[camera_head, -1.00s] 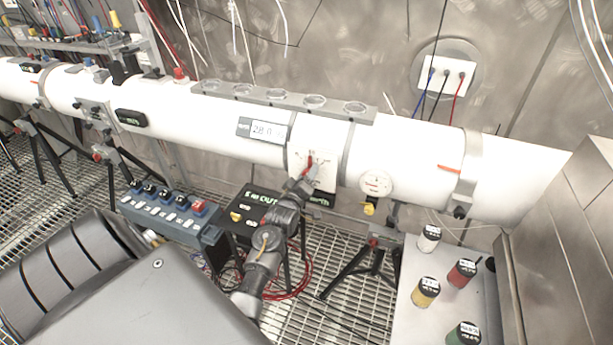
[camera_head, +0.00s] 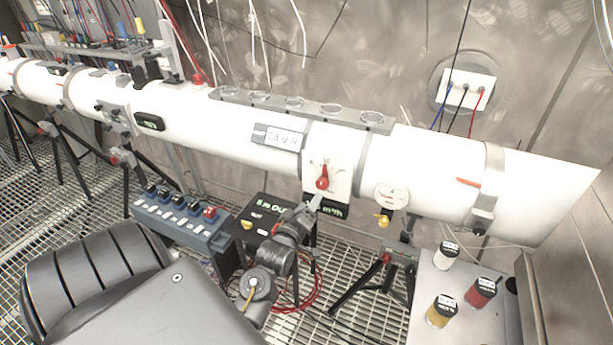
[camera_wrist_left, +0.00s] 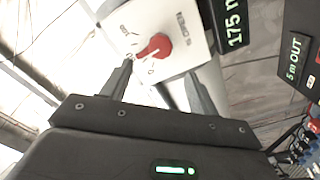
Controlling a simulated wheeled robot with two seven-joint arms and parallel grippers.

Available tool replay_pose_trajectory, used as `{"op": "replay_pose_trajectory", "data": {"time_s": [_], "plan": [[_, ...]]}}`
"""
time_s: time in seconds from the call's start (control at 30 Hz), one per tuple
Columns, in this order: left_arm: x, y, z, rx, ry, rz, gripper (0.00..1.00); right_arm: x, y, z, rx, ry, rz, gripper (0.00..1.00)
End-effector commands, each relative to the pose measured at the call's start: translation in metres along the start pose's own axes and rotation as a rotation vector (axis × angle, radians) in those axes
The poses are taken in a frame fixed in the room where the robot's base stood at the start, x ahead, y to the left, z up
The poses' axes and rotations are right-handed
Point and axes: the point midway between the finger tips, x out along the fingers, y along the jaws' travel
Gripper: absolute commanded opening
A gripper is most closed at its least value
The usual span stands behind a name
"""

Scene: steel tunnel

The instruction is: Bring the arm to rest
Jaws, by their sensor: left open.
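My left gripper (camera_head: 316,199) is open and empty, just below and in front of a red knob (camera_head: 322,183) on a white dial plate (camera_head: 338,172). The plate is fixed to the big white tube (camera_head: 220,130). In the left wrist view, the red knob (camera_wrist_left: 155,47) lies just beyond the fingertips of my left gripper (camera_wrist_left: 158,70), which are spread apart. I see no contact with the knob. My left arm reaches up from the bottom middle. My right gripper is out of view.
A black display box (camera_head: 262,222) and a blue-grey switch box (camera_head: 180,222) stand beside my arm. A tripod (camera_head: 385,272) supports the tube. A pale table (camera_head: 425,300) with coloured-label jars is at lower right. Red cables (camera_head: 305,290) lie on the grating.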

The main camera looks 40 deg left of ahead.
Motion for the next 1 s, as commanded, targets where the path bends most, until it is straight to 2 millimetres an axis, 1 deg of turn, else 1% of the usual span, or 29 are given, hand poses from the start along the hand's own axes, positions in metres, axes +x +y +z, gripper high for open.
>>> {"op": "replay_pose_trajectory", "data": {"time_s": [0.03, 0.17, 0.67, 0.77, 0.83, 0.87, 0.9, 0.93, 0.97, 1.0], "plan": [[-0.004, -0.001, 0.001, 0.0, 0.0, 0.0, 0.6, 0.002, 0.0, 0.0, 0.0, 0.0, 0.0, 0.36], [-0.009, 0.0, 0.0, -0.001, 0.0, 0.0, 0.6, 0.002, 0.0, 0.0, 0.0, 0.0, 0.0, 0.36], [-0.009, 0.001, 0.0, -0.001, 0.0, 0.0, 0.6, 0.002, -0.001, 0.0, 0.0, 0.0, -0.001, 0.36], [-0.009, 0.001, 0.0, 0.025, 0.0, 0.0, 0.6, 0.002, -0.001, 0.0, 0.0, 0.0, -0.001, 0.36], [-0.009, -0.001, 0.0, 0.095, 0.0, -0.004, 0.6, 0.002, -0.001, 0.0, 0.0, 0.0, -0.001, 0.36], [-0.008, -0.011, 0.008, 0.139, -0.015, -0.023, 0.6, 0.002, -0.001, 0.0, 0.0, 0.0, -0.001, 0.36], [-0.007, -0.026, 0.025, 0.186, -0.051, -0.05, 0.6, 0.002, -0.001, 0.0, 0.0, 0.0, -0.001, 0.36], [-0.006, -0.036, 0.041, 0.22, -0.084, -0.067, 0.6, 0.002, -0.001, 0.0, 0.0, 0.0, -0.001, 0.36], [-0.007, -0.047, 0.059, 0.255, -0.123, -0.083, 0.6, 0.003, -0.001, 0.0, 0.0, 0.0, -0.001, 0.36], [-0.009, -0.064, 0.085, 0.303, -0.18, -0.104, 0.6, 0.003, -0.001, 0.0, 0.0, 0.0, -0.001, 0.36]]}}
